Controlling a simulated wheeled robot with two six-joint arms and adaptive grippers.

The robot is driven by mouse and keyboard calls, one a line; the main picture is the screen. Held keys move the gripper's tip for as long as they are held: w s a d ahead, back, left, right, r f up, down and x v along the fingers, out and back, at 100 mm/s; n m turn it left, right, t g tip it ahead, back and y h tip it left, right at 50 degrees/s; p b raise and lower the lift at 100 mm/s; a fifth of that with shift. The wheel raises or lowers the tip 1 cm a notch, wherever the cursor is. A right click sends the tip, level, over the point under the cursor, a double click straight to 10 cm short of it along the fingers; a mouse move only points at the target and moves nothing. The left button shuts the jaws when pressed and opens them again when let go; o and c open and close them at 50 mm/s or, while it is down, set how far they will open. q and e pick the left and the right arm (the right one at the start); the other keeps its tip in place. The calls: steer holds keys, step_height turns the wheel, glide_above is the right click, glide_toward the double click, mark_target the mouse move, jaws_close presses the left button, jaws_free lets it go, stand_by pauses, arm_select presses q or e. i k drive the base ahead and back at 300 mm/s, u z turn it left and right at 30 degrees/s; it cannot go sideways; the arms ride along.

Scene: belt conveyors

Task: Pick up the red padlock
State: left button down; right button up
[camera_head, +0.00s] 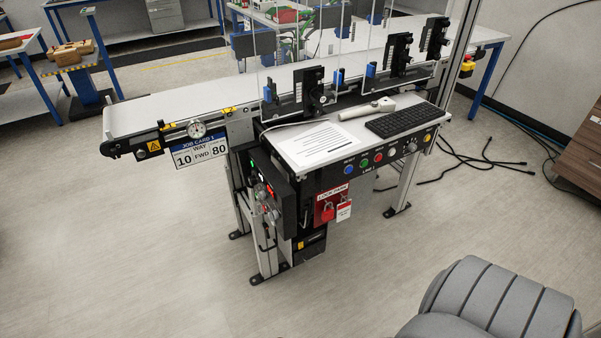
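A small red padlock (327,212) hangs on a red lock board (331,197) fixed to the front of the conveyor stand, below the control panel. A red and white tag (344,211) hangs just right of it. The padlock is small in the picture, and how it is hooked on is too small to tell. Neither of my grippers shows in the head view.
A white belt conveyor (170,106) runs behind the stand. A shelf holds a paper sheet (319,142) and a black keyboard (402,119). A grey padded chair (495,305) stands at lower right. The floor in front is clear; cables (470,160) lie at right.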

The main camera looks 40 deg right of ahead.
mark_target(327, 214)
steer(key=u, duration=0.1)
steer(key=i, duration=1.35)
steer(key=z, duration=1.5)
